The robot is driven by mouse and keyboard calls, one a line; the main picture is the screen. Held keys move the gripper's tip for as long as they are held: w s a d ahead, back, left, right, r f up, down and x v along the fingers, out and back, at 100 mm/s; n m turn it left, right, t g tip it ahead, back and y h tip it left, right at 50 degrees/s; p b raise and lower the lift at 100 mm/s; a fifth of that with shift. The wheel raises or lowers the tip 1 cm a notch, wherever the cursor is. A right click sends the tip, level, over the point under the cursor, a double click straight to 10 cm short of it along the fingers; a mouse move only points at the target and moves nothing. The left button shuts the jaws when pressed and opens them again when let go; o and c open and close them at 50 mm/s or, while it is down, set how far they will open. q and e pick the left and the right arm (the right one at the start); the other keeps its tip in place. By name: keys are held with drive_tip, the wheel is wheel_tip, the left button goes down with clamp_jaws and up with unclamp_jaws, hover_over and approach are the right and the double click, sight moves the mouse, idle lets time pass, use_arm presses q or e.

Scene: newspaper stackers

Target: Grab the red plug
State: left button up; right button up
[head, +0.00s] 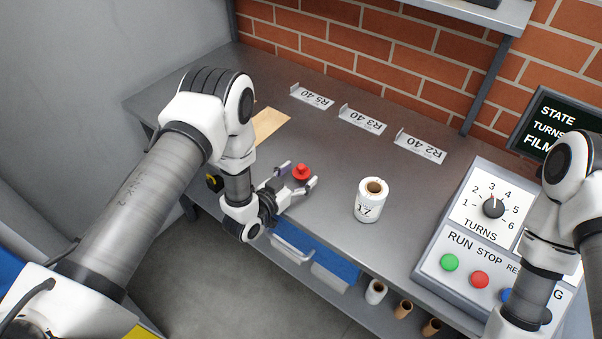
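The red plug (302,173) stands on the grey workbench left of the white roll. It has a round knob on a wider base. My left gripper (299,175) is low over the bench with its fingers spread, one on each side of the plug. A small gap shows between the left finger and the plug; whether the right finger touches it I cannot tell. My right arm comes in at the right edge, and its gripper is out of view.
A white roll marked 17 (370,201) stands right of the plug. A control panel (437,263) with a dial and buttons is at the right. Labelled holders (361,119) line the back by the brick wall. A tan sheet (269,124) lies behind my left arm.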

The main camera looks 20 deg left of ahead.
use_arm(q)
drive_tip(key=c, duration=0.7)
drive_tip(key=shift+o, duration=0.2)
